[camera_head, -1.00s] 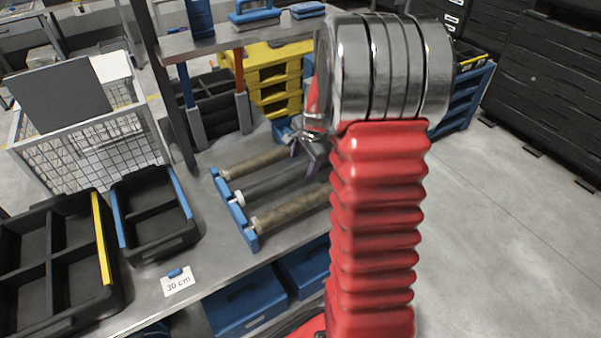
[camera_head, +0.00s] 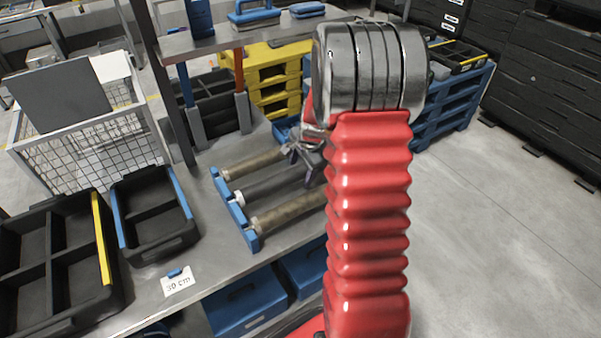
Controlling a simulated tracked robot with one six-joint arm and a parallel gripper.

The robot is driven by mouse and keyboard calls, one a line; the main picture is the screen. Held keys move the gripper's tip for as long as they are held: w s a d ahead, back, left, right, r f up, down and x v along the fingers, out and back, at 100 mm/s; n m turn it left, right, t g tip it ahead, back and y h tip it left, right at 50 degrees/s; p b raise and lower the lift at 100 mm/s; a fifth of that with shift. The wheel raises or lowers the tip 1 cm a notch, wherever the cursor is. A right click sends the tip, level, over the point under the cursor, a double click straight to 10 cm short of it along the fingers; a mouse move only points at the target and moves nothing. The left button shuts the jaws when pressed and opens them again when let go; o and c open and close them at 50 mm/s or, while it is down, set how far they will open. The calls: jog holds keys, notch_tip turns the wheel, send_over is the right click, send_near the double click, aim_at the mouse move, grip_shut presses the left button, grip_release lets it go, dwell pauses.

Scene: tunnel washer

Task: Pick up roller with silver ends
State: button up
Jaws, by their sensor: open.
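Three rollers lie side by side across a blue rack (camera_head: 228,209) on the metal bench. The back roller (camera_head: 258,163) is tan with a pale left end. The middle roller (camera_head: 272,186) is dark grey with a white left end. The front roller (camera_head: 290,213) is brownish tan. At this size I cannot tell which one has silver ends, and the right ends are hidden behind my arm. My gripper (camera_head: 300,167), with purple-tipped fingers, is open above the right part of the back and middle rollers. I see no contact with a roller.
Black divided trays (camera_head: 150,218) stand left of the rack, with a wire basket (camera_head: 90,150) behind. A metal shelf (camera_head: 225,42) overhangs the bench's back. Yellow crates (camera_head: 270,75) stand beyond. A "30 cm" card (camera_head: 178,284) lies on the bench front. Open floor lies right.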

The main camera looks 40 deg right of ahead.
jog(key=shift+c, duration=0.6)
grip_shut()
